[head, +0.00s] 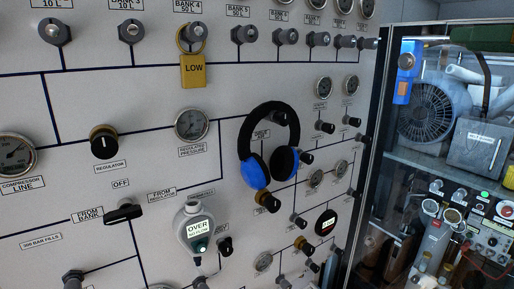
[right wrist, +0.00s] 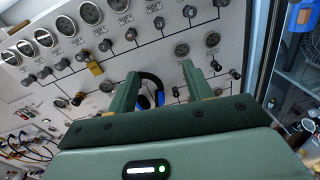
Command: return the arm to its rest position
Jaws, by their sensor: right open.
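My right gripper (right wrist: 160,72) shows in the right wrist view, its two green fingers apart with nothing held between them. It points at the panel (head: 75,185), which also fills much of the right wrist view (right wrist: 145,50). Blue and black headphones (head: 254,172) hang on the panel in the head view. In the right wrist view the headphones (right wrist: 152,78) show behind and between the fingers, partly hidden; I cannot tell the distance. No gripper shows in the head view, and my left gripper is in neither view.
The panel carries protruding knobs, such as the regulator knob (head: 104,141), and several gauges. A yellow LOW tag (head: 193,70) hangs from a Bank 4 knob. A grey meter (head: 195,228) reads OVER. A shelf cabinet with a fan (head: 428,110) stands at the right.

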